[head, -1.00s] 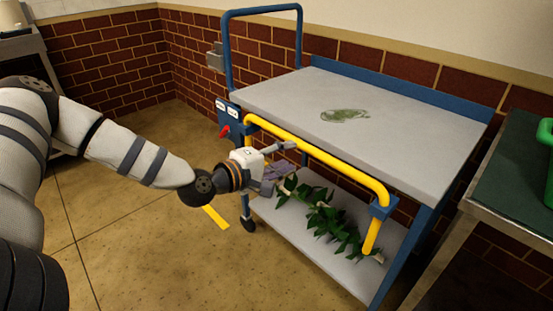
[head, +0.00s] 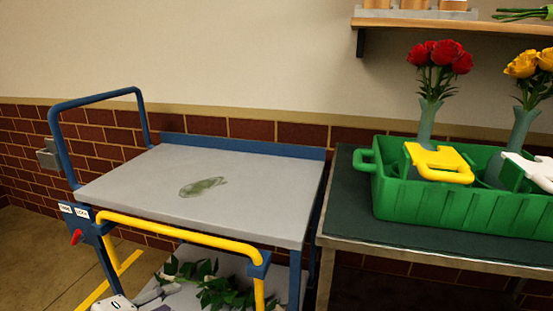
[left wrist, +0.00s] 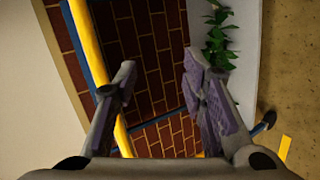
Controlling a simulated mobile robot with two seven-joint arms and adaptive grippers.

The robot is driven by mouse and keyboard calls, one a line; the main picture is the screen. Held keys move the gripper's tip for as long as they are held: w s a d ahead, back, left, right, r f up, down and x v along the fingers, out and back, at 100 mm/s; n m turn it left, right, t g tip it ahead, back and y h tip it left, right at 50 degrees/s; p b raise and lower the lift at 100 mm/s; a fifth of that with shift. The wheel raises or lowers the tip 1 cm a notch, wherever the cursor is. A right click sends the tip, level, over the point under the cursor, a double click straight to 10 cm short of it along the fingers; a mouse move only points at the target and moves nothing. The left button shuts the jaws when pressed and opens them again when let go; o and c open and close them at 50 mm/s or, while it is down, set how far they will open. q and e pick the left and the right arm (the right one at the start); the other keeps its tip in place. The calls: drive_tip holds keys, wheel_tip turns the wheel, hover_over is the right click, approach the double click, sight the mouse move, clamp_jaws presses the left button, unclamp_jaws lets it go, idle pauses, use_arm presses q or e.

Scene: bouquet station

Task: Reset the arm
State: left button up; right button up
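My left gripper (left wrist: 160,105) is open, with nothing between its fingers in the left wrist view. Its fingers are grey with purple pads, and the brick wall shows between them. In the head view only a little of the left gripper shows at the bottom edge, below the yellow rail (head: 180,228) of the cart. In the left wrist view the yellow rail (left wrist: 88,45) runs beside the left finger. The leafy green stem (head: 225,292) lies on the cart's lower shelf, apart from the gripper; it also shows in the left wrist view (left wrist: 217,38). My right gripper is not in view.
The cart's grey top (head: 240,195) is bare except for a green smear (head: 203,187). To the right, a dark green table (head: 345,215) holds a green crate (head: 450,205) with vases of red roses (head: 440,62) and yellow roses (head: 530,66). A wooden shelf (head: 430,22) hangs above.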

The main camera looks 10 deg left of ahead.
use_arm(q)
drive_tip(key=s+d+f+m+g+p, duration=0.1)
drive_tip(key=s+d+f+m+g, duration=0.25)
drive_tip(key=s, duration=0.35)
drive_tip(key=s+d+f+m+g+p, duration=0.2)
drive_tip(key=s+d+g, duration=0.15)
drive_tip(key=s, duration=0.35)
drive_tip(key=s+d+f+m+g+p, duration=0.1)
drive_tip(key=s+d+f+m+g, duration=0.2)
drive_tip(key=s, duration=0.4)
drive_tip(key=s+a+r+m+g+y+p, duration=0.1)
drive_tip(key=s+m+g, duration=0.1)
drive_tip(key=s, duration=0.6)
drive_tip(key=s+a+r+m+g+y+p, duration=0.1)
drive_tip(key=s+a+m+g+y, duration=0.1)
drive_tip(key=s, duration=0.7)
drive_tip(key=shift+m+y+p, duration=0.3)
drive_tip(key=shift+m+p, duration=0.05)
drive_tip(key=shift+m, duration=0.1)
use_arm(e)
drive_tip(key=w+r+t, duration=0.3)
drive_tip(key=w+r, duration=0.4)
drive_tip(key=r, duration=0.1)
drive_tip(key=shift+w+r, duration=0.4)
use_arm(q)
drive_tip(key=shift+f, duration=0.1)
